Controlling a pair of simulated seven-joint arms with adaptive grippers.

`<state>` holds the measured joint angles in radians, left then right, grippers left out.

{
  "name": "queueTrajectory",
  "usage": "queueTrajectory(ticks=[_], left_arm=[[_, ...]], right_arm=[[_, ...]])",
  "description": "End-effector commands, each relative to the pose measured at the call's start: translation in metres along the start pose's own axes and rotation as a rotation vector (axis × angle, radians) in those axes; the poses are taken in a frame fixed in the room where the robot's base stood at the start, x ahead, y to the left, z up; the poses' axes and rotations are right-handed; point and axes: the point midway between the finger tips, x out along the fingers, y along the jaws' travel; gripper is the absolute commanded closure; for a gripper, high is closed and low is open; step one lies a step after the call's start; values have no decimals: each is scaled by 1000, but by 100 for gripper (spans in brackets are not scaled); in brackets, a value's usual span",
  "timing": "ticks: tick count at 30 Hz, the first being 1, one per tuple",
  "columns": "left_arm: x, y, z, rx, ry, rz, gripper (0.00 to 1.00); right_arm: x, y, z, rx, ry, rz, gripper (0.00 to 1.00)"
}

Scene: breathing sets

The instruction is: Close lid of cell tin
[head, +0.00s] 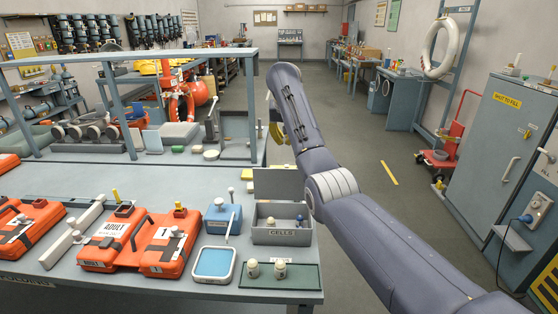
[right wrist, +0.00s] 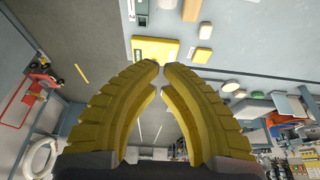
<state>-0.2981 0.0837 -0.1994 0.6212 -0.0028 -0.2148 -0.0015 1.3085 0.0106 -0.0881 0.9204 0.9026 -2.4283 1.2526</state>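The grey cell tin (head: 281,236), labelled CELLS, stands near the front right corner of the table. Its lid (head: 279,184) is open and stands up at the back of the tin. A few small cells (head: 299,222) show inside. My right arm reaches past the tin's right side. My right gripper (head: 277,133), with yellow fingers, is beyond the lid and apart from it, partly hidden by my arm. In the right wrist view its fingertips (right wrist: 161,65) nearly meet, with nothing between them. My left gripper is not in view.
Two pale cells (head: 266,268) stand on a green tray (head: 305,282) in front of the tin. A blue box (head: 222,220) and a blue-topped dish (head: 214,263) are to its left. Orange packs (head: 112,237) lie farther left. A shelf frame (head: 130,62) stands at the back.

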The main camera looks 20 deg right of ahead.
Motion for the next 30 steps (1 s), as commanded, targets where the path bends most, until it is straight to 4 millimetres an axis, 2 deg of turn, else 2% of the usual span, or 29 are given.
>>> queueTrajectory(ticks=[5, 15, 24, 30], left_arm=[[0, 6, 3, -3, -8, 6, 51], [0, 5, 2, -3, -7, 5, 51], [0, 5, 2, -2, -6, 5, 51], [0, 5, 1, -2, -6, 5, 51]], right_arm=[[12, 0, 1, 1, -4, 3, 100], [65, 0, 1, 2, -4, 3, 100], [98, 1, 1, 2, -3, 2, 100], [96, -1, 8, 0, -2, -2, 100]])
